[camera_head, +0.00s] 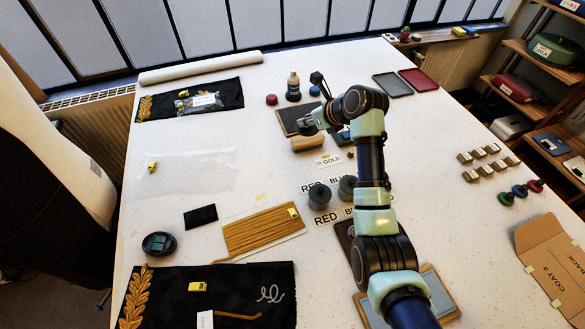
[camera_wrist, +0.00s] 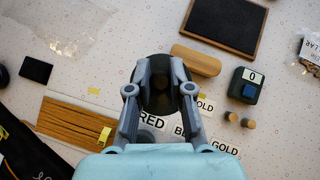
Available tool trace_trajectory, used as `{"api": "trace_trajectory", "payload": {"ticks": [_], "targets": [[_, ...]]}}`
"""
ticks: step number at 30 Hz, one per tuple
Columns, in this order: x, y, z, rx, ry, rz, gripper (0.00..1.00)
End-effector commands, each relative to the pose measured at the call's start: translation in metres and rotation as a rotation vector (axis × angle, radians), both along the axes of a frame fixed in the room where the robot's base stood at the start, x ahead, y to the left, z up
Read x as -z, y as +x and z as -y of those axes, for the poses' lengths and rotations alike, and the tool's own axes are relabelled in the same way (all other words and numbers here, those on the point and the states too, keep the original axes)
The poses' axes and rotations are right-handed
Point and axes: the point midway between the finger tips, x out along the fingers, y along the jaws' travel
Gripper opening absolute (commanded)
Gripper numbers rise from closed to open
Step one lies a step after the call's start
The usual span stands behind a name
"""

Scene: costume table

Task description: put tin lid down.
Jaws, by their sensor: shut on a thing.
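My gripper (camera_wrist: 160,90) is shut on a dark round tin lid (camera_wrist: 159,72), with one finger on each side of it. It holds the lid above the table, over the area by the RED and GOLD cards. In the head view my gripper (camera_head: 307,123) is in front of the dark framed board, and the lid cannot be made out there. Two dark green round tins (camera_head: 320,195) stand close together between the rows of word cards (camera_head: 329,161). In the wrist view the lid and fingers hide part of the cards.
A wooden block (camera_wrist: 196,60), a counter reading 0 (camera_wrist: 246,85) and small wooden pegs (camera_wrist: 231,117) lie right of the lid. A dark framed board (camera_wrist: 226,20) lies beyond. A card wound with gold cord (camera_head: 262,232) is at the left. The table's white left-centre is mostly clear.

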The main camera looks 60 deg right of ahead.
Motion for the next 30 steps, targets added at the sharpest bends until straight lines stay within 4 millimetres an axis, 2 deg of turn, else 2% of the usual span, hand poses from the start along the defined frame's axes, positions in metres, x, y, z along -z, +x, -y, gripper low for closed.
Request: {"api": "trace_trajectory", "payload": {"ticks": [2,5,12,15,18,25,30], "targets": [[0.01,0.0,0.0,0.0,0.002,-0.001,0.0],[0.037,-0.001,-0.001,0.001,0.005,-0.003,0.0],[0.115,-0.001,-0.001,0.0,0.005,-0.002,0.0],[0.14,-0.001,-0.001,0.0,0.003,-0.001,0.0],[0.154,0.0,0.0,-0.001,0.001,-0.001,0.0],[0.162,0.0,-0.001,-0.001,0.001,-0.001,0.0],[0.193,0.0,-0.001,0.0,0.003,-0.001,0.0]]}}
